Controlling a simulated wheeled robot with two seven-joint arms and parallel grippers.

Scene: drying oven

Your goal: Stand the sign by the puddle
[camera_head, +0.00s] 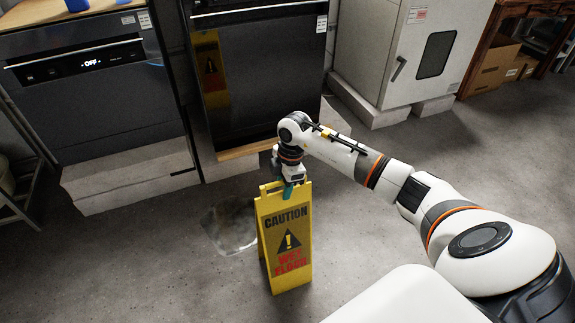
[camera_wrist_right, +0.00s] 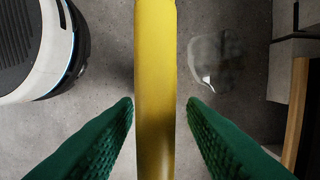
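The yellow caution sign (camera_head: 286,241) with "wet floor" lettering appears upright on the floor in the head view. Its lower edge seems to rest on the concrete. The puddle (camera_head: 231,225) lies just left of the sign, close beside it. My right gripper (camera_head: 285,186) is at the sign's top edge. In the wrist view its green fingers (camera_wrist_right: 160,103) are on either side of the yellow sign (camera_wrist_right: 155,60), with a narrow gap on both sides, so it is open around it. The puddle also shows right of the sign there (camera_wrist_right: 215,62). My left gripper is out of view.
A dark oven (camera_head: 95,95) on a pale plinth (camera_head: 130,178) stands at the back left. A second dark appliance (camera_head: 265,75) is behind the sign. A white cabinet (camera_head: 385,50) and a shelf with boxes (camera_head: 495,68) stand at the back right. The floor at front left is clear.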

